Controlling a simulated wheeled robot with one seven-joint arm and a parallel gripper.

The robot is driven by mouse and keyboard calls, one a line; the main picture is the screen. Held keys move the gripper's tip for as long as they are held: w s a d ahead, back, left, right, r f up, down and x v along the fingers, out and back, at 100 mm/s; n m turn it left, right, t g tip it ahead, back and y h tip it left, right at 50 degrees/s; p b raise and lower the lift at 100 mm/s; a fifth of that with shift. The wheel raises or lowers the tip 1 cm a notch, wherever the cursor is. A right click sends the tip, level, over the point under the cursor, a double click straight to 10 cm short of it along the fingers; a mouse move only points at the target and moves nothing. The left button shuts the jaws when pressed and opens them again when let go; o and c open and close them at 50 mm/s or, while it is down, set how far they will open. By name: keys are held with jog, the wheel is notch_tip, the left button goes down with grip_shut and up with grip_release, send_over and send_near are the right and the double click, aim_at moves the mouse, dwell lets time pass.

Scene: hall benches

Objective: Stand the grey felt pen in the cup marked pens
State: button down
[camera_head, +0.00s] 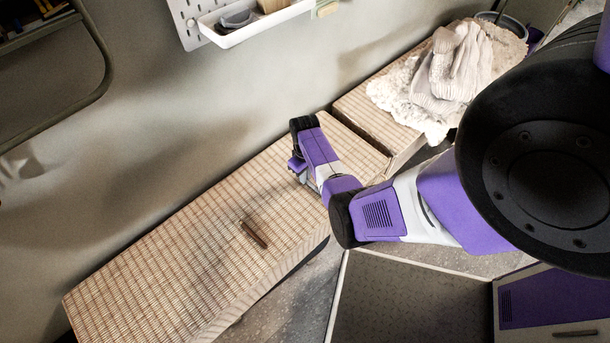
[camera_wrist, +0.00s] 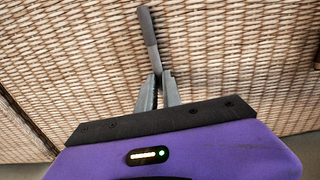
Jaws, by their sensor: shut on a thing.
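The grey felt pen (camera_wrist: 149,30) shows in the wrist view as a long grey stick, with its lower end between the two grey fingertips. My gripper (camera_wrist: 157,80) is shut on it, over the woven bench top. In the head view my gripper (camera_head: 302,178) is low over the far end of the near bench, and the pen cannot be made out there. I see no cup marked pens in either view.
A brown stick-like thing (camera_head: 253,234) lies on the woven bench (camera_head: 170,270). A second bench (camera_head: 385,128) carries a fluffy white mat (camera_head: 400,85) with a pale knitted heap (camera_head: 450,70). A white wall tray (camera_head: 262,22) holds items. Most of the near bench is clear.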

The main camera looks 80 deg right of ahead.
jog(key=shift+r+p, duration=3.65)
jog(key=shift+r, duration=0.3)
